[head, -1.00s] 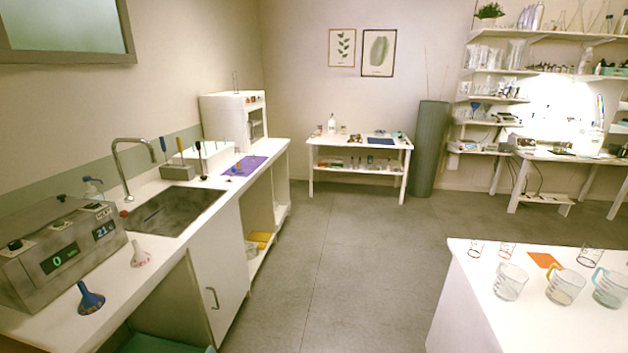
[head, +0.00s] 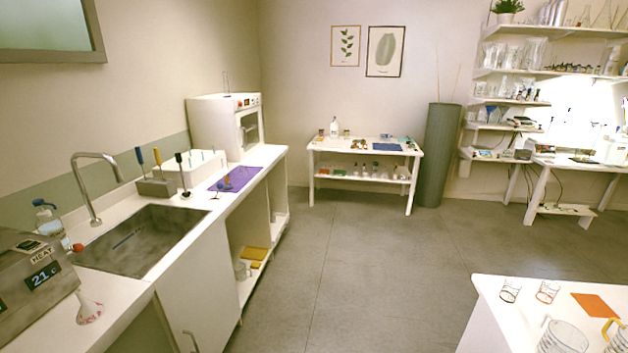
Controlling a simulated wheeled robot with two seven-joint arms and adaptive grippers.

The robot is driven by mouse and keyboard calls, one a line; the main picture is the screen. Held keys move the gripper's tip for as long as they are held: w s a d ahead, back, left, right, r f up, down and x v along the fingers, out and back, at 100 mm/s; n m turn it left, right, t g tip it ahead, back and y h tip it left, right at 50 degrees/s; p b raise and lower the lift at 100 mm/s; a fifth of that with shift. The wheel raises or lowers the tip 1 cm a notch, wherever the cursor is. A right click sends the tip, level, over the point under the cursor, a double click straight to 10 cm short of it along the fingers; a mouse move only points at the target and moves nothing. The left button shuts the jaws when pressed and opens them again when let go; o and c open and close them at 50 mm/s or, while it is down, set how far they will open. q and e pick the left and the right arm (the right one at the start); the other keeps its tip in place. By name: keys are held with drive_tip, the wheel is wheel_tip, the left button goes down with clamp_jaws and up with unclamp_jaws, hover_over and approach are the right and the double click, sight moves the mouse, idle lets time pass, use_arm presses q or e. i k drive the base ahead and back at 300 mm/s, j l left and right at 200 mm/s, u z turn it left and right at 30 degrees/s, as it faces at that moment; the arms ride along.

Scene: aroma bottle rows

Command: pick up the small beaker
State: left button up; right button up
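Two small beakers stand at the far left corner of the white table at the lower right: one with dark markings (head: 510,291) and one with red markings (head: 547,292). An orange mat (head: 594,305) lies right of them. A larger clear measuring jug (head: 562,338) stands nearer, cut by the bottom edge, and one with a yellow handle (head: 615,336) is at the right edge. I cannot tell which small beaker the task means. Neither gripper is in view.
A counter with a sink (head: 140,240) and a heater box (head: 35,280) runs along the left. A white side table (head: 365,150) stands at the back wall, with a green column (head: 440,155) beside it. The grey floor (head: 350,270) between is clear.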

sight(242, 171)
drive_tip(key=i, duration=2.35)
drive_tip(key=i+l+u, duration=0.15)
drive_tip(key=i+u, duration=0.15)
drive_tip(key=i, duration=0.5)
drive_tip(key=i+l+u, duration=0.25)
drive_tip(key=i+u, duration=0.2)
drive_tip(key=i, duration=0.15)
drive_tip(key=i+l+u, duration=0.4)
drive_tip(key=i+l, duration=0.1)
